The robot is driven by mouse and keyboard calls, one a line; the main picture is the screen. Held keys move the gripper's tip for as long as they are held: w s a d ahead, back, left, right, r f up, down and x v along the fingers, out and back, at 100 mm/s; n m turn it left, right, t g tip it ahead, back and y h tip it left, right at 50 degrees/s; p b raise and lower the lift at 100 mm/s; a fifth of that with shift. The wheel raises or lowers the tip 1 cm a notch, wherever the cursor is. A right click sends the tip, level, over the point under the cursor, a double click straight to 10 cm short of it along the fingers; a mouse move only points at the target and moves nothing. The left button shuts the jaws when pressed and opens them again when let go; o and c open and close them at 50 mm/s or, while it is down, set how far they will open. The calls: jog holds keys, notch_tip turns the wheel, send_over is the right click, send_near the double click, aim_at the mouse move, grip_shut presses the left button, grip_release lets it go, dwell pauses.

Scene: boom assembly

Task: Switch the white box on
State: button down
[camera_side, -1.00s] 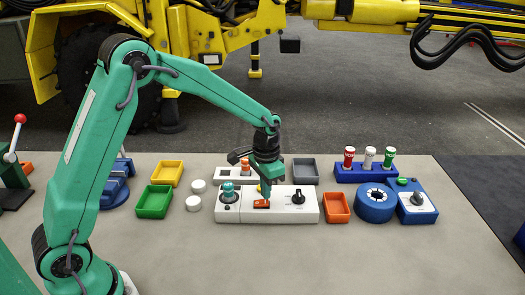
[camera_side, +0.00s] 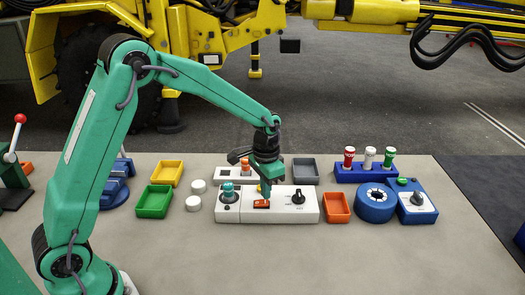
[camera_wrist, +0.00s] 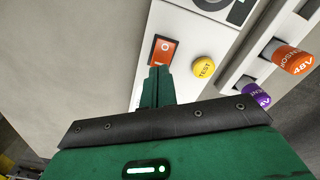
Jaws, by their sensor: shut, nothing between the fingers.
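The white box (camera_side: 309,208) stands in the middle of the table, with an orange rocker switch, a black knob (camera_side: 298,197) and a teal-topped round control (camera_side: 229,192) on its top. In the wrist view the orange rocker switch (camera_wrist: 163,50) shows a white ring mark at its far end, and my fingertips cover its near end. A yellow TEST button (camera_wrist: 204,67) sits beside it. My gripper (camera_side: 265,197) is shut and empty, pointing down with its tips at the switch. Whether the tips press on it cannot be told.
A white rack with orange and purple 48V-type plugs (camera_wrist: 293,59) stands just behind the box. An orange tray (camera_side: 336,208) and a blue round unit (camera_side: 375,204) are to the right. Green (camera_side: 154,202) and yellow trays and white discs lie left. The front table is clear.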

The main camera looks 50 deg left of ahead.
aim_at(265, 202)
jog(key=shift+f, duration=1)
dwell(1.2)
jog(key=shift+r, duration=3.5)
jog(key=shift+r, duration=0.1)
jog(key=s+a+r+n+t, duration=0.1)
jog(key=s+a+r+t, duration=0.15)
jog(key=s+r, duration=0.9)
jog(key=s+n+t, duration=0.2)
jog(key=s+t, duration=0.1)
jog(key=s, duration=1)
jog(key=shift+r, duration=0.35)
